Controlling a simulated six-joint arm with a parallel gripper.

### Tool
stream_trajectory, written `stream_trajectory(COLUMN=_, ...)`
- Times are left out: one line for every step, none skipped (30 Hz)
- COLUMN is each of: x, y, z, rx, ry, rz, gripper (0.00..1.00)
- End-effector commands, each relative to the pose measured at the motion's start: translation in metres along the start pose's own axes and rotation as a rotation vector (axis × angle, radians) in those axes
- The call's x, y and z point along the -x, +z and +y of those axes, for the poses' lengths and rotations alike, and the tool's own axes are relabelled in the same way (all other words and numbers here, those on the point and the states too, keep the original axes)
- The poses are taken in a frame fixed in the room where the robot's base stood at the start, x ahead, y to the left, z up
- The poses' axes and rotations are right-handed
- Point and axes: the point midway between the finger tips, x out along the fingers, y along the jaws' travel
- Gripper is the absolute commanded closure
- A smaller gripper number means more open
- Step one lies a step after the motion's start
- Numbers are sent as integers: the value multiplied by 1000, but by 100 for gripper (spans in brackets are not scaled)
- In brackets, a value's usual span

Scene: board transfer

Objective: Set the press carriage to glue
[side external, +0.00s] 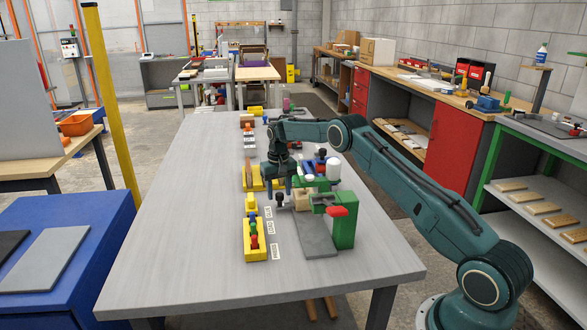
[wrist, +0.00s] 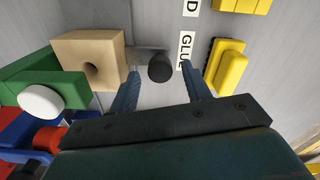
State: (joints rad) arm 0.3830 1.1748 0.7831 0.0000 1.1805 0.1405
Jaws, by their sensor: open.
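The press carriage is a wooden block with a round hole (wrist: 90,60); it also shows in the side external view (side external: 302,199), beside the green press frame (side external: 345,230). A short grey rod with a black knob (wrist: 160,68) sticks out from the block towards the labels. The knob lies beside the label GLUE (wrist: 186,50). A second label, cut off at the picture's edge, shows a D (wrist: 191,7). My gripper (wrist: 160,70) is open, pointing down, with one finger on either side of the knob. I cannot tell whether either finger touches it.
A yellow holder with coloured pieces (side external: 254,240) stands left of the labels. Yellow blocks (wrist: 228,65) sit close to my right finger. The table's left side is clear.

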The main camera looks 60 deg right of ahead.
Motion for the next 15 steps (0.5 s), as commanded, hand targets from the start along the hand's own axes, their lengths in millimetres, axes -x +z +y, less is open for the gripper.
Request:
stream_trajectory(x=1, y=0, z=0, rx=0, ry=0, rz=0, gripper=52)
stream_trajectory(x=1, y=0, z=0, rx=0, ry=0, rz=0, gripper=52)
stream_trajectory(x=3, y=0, z=0, rx=0, ry=0, rz=0, gripper=52)
stream_trajectory(x=4, y=0, z=0, rx=0, ry=0, rz=0, gripper=52)
stream_trajectory(x=5, y=0, z=0, rx=0, ry=0, rz=0, gripper=52)
stream_trajectory(x=8, y=0, z=0, rx=0, ry=0, rz=0, gripper=52)
stream_trajectory(x=10, y=0, z=0, rx=0, ry=0, rz=-1, gripper=52)
stream_trajectory(x=13, y=0, z=0, rx=0, ry=0, rz=-1, gripper=52)
stream_trajectory(x=17, y=0, z=0, rx=0, ry=0, rz=0, gripper=52)
stream_trajectory(x=20, y=0, z=0, rx=0, ry=0, rz=1, gripper=52)
stream_trajectory(x=24, y=0, z=0, rx=0, ry=0, rz=1, gripper=52)
stream_trajectory(x=30, y=0, z=0, rx=0, ry=0, rz=1, gripper=52)
stream_trajectory(x=34, y=0, z=0, rx=0, ry=0, rz=1, gripper=52)
stream_trajectory(x=38, y=0, z=0, rx=0, ry=0, rz=2, gripper=52)
stream_trajectory(x=45, y=0, z=0, rx=0, ry=0, rz=3, gripper=52)
